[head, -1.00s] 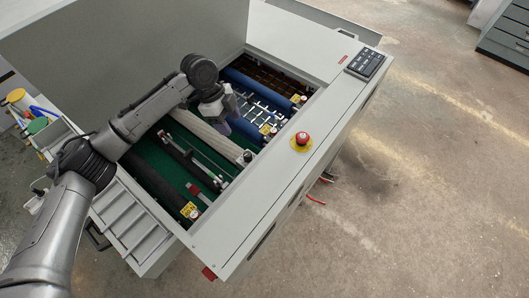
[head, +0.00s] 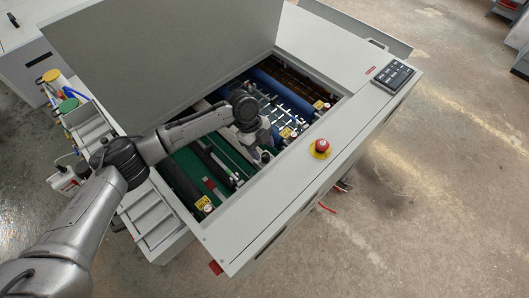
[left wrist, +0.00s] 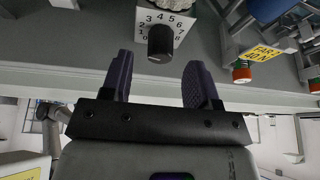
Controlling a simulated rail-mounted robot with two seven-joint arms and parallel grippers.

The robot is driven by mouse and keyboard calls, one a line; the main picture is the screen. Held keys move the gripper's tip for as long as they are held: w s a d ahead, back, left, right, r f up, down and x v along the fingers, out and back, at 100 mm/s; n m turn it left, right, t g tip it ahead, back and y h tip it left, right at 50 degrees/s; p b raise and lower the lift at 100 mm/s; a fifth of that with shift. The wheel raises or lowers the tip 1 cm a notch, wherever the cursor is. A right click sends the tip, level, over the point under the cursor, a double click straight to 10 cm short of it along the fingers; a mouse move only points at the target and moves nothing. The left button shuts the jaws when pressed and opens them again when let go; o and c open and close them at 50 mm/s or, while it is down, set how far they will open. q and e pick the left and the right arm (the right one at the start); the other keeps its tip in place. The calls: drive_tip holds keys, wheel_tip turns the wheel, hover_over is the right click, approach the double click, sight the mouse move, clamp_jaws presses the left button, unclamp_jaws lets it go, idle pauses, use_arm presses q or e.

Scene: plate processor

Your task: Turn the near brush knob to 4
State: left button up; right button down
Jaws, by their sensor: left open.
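The brush knob (left wrist: 160,42) is a black round knob in front of a white dial plate (left wrist: 170,19) with printed numbers, of which 4 shows near the top. My left gripper (left wrist: 160,82) is open, its two dark ribbed fingers spread on either side of and below the knob in the left wrist view. The fingers look apart from the knob. I cannot read its setting for sure. In the head view my left gripper (head: 260,152) reaches down into the open machine beside the inner right wall, and the knob is not clear there. My right gripper is not in view.
The open processor has a raised lid (head: 160,60), blue rollers (head: 285,92) and a red stop button (head: 321,146) on its right rim. A keypad (head: 392,76) sits at the far corner.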

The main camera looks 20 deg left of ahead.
sight(265, 154)
use_arm(q)
drive_tip(key=shift+x, duration=1.65)
drive_tip(key=shift+c, duration=0.5)
drive_tip(key=c, duration=0.8)
drive_tip(key=shift+f+m+b, duration=0.2)
drive_tip(key=shift+m+b, duration=0.3)
drive_tip(key=shift+d+m+g+b, duration=0.1)
drive_tip(key=shift+m+g+b, duration=0.3)
drive_tip(key=shift+m, duration=0.2)
drive_tip(key=shift+r+m+g+y+b, duration=0.2)
drive_tip(key=shift+m+g+y+b, duration=0.25)
drive_tip(key=shift+m, duration=0.65)
